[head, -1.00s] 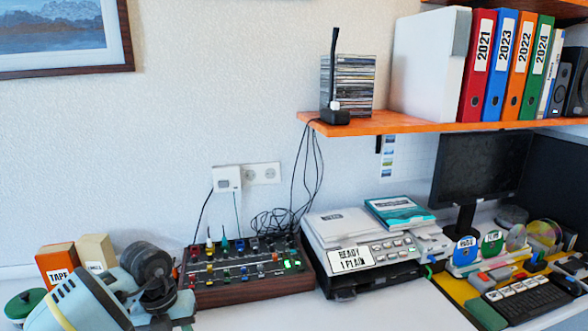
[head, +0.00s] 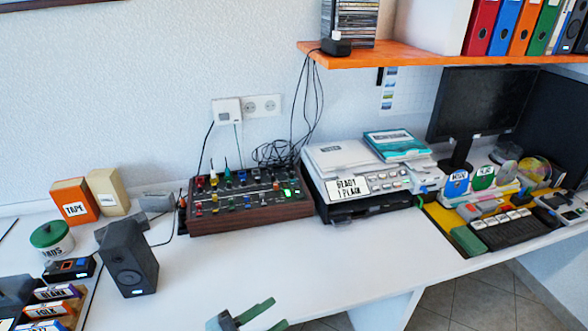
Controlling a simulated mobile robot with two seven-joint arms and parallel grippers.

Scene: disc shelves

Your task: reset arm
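My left gripper (head: 276,313) shows at the bottom edge of the head view, in front of the white desk (head: 300,262). Its two green-tipped fingers are spread apart, with nothing between them. Most of its arm is below the picture. My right gripper is not in view.
A black speaker (head: 130,265), a green-lidded jar (head: 50,238) and a labelled rack (head: 48,310) stand at left. A mixer (head: 250,205) and a printer-like machine (head: 365,170) stand behind. An orange shelf (head: 400,57) overhangs at right. The desk's front middle is clear.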

